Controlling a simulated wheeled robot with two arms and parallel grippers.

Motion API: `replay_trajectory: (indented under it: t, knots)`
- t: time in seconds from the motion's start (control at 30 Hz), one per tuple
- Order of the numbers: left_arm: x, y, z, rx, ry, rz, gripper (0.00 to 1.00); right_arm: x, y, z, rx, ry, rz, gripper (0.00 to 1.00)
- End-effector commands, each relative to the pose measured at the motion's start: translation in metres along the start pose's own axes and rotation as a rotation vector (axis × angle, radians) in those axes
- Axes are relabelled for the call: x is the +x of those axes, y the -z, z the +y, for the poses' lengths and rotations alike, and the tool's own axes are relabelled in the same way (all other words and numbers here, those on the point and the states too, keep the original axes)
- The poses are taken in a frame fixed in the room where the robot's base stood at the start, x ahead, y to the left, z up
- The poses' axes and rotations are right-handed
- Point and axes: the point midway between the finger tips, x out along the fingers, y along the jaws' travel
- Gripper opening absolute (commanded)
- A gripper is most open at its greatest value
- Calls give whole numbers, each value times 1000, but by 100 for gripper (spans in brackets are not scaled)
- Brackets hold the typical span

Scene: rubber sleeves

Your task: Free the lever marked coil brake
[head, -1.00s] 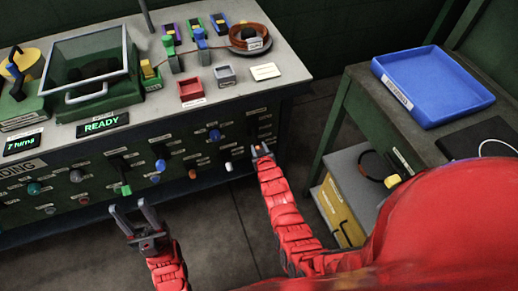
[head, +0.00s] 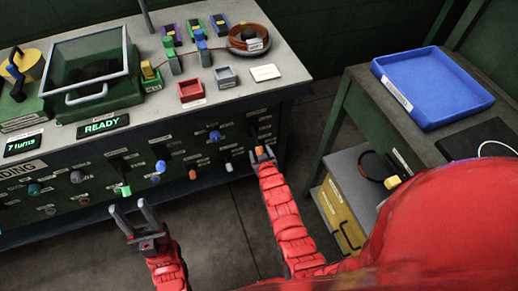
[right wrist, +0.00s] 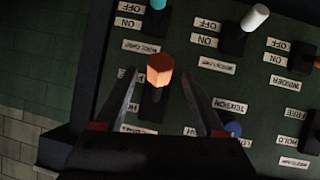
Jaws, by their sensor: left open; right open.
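A lever with an orange knob (right wrist: 160,70) stands on the dark control panel in the right wrist view. My right gripper (right wrist: 168,104) is open, with one finger on each side of this lever and visible gaps to both. In the head view the right gripper (head: 263,152) is at the right end of the panel, with orange between its fingers. Labels around the lever are upside down, and some are partly hidden by the gripper; I cannot read coil brake on any. My left gripper (head: 136,218) is open and empty in front of the panel.
Neighbouring levers have a white knob (right wrist: 255,17), a teal knob (right wrist: 157,4) and a blue knob (right wrist: 233,129). The bench top (head: 300,71) above holds trays and a wire coil (head: 245,37). A blue tray (head: 432,84) is on the right-hand table. Open floor separates the two.

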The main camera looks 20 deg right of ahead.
Motion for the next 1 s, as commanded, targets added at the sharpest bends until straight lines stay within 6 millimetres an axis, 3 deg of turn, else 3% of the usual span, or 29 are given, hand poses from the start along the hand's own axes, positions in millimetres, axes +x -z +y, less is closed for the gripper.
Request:
replay_trajectory:
  t: [0.7, 1.0]
  knots:
    - [-14, -2, 1, 0, 0, 0, 50, -123, 0, -1, 1, 2, 4, 72]
    - [-15, -2, 1, 0, 0, 0, 50, -141, 0, 0, -1, 0, 1, 72]
